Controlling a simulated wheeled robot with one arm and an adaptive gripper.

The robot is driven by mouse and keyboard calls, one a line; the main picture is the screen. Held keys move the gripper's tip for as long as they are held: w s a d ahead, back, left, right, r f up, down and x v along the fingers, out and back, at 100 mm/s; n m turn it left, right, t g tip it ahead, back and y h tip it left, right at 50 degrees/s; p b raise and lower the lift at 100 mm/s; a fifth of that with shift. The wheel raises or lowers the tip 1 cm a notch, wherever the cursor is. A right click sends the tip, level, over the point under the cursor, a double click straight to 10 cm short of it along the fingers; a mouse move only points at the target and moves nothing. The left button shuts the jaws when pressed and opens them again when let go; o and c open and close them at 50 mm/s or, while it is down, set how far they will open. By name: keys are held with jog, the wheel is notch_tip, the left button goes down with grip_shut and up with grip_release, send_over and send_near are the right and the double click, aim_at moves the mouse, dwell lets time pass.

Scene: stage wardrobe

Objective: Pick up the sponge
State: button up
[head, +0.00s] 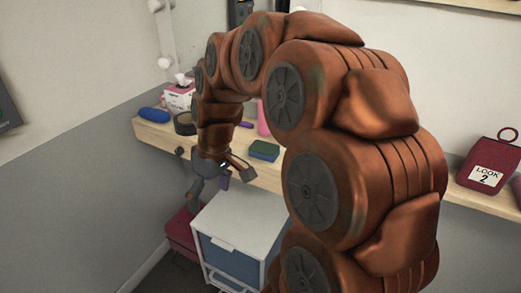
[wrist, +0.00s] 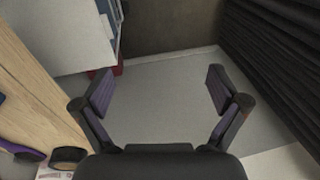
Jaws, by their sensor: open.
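The sponge (head: 264,151), a small block with a green top and a blue lower part, lies on the wooden shelf (head: 152,131) in the head view. My gripper (head: 220,184) hangs in front of the shelf, to the left of the sponge and lower in the picture, apart from it. In the wrist view my gripper (wrist: 160,84) is open, with nothing between its fingers but grey floor beyond.
A white drawer unit (head: 245,215) stands below the shelf. A blue roll (head: 154,114), a tissue box (head: 178,98), a black ring-shaped item (head: 184,124) and a pink bottle (head: 263,119) are on the shelf. A red tagged bag (head: 489,160) is at right.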

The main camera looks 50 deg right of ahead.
jog(key=w+d+t, duration=0.2)
jog(key=w+d, duration=0.6)
jog(key=d, duration=0.6)
jog(key=n+t+p, duration=0.1)
jog(key=t, duration=0.1)
send_near(262, 147)
jog(key=shift+x, duration=1.15)
jog(key=shift+w+f, duration=0.1)
jog(key=shift+p+x, duration=1.9)
jog(key=shift+x, duration=1.8)
jog(key=c, duration=0.8)
